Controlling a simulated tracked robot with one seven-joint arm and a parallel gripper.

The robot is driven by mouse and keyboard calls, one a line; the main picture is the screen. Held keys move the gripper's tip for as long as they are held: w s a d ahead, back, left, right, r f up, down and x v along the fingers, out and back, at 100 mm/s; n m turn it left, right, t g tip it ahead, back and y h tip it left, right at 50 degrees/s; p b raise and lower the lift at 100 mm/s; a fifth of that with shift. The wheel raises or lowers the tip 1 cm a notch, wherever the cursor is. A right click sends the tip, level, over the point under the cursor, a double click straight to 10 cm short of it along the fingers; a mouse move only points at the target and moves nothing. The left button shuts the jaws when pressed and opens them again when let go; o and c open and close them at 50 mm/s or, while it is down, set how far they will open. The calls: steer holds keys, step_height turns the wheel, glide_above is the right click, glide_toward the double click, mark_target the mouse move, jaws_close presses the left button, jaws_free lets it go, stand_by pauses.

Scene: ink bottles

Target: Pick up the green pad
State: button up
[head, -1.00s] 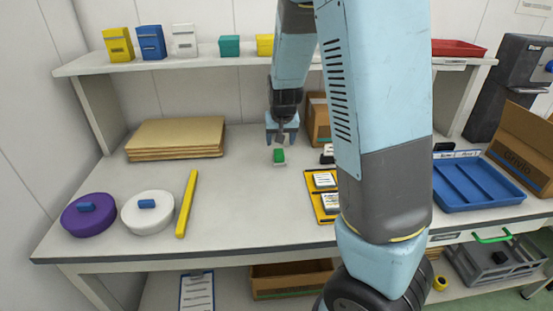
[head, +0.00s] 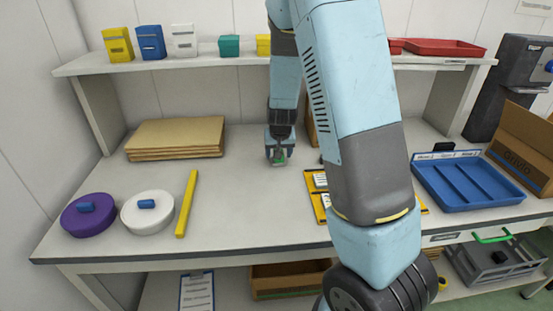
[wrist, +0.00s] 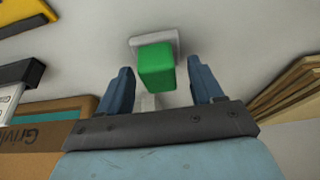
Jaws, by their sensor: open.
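The green pad (wrist: 156,66) is a small green block on a pale grey base (wrist: 153,42) on the table. In the wrist view it lies just beyond and between the two blue fingers of my gripper (wrist: 159,86), which are open and do not visibly touch it. In the head view my gripper (head: 278,160) is down near the table at the back middle, and only part of the green pad (head: 281,155) shows beside the fingers; the rest is hidden.
A yellow tray with labelled items (head: 319,179) lies right of the gripper. A blue tray (head: 470,200) is further right. A stack of brown boards (head: 176,138), a yellow bar (head: 187,204) and round purple (head: 88,216) and white (head: 147,214) containers are left. The table front is clear.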

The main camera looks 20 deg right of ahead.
steer(key=shift+c, duration=0.5)
steer(key=c, duration=0.7)
steer(key=shift+r, duration=0.45)
step_height(320, 180, up, 2)
steer(key=shift+a+r, duration=0.1)
steer(key=shift+r, duration=0.15)
steer(key=s+r, duration=0.3)
steer(key=s, duration=0.1)
steer(key=s+d+r, duration=0.1)
steer(key=s+r, duration=0.2)
steer(key=s, duration=0.2)
steer(key=s+r, duration=0.3)
steer(key=s, duration=0.2)
steer(key=shift+d+r, duration=0.25)
steer(key=shift+d, duration=0.05)
